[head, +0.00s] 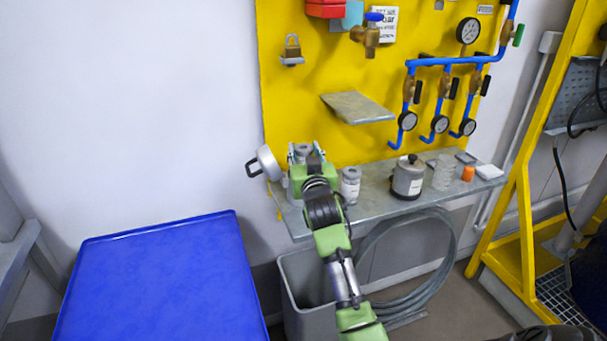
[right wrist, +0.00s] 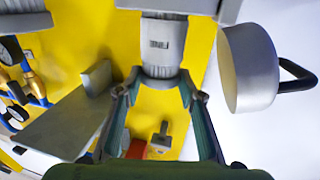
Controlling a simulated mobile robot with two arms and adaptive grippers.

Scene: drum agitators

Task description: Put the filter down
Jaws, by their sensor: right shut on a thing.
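My right gripper (head: 304,156) is at the left end of the grey metal shelf (head: 385,207) on the wall. In the right wrist view its two fingers (right wrist: 160,85) are closed around a grey cylinder with a small dark label, which I take to be the filter (right wrist: 163,45). In the head view only a grey top of the filter (head: 303,148) shows behind the gripper; the rest is hidden. I cannot tell whether its base touches the shelf. My left gripper is not in view.
A pale pan with a black handle (head: 268,163) is just left of the gripper. A white labelled bottle (head: 350,187) stands close to its right. Further right are a grey pot (head: 407,180), a clear container and an orange item. A small shelf (head: 357,107) juts out above.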

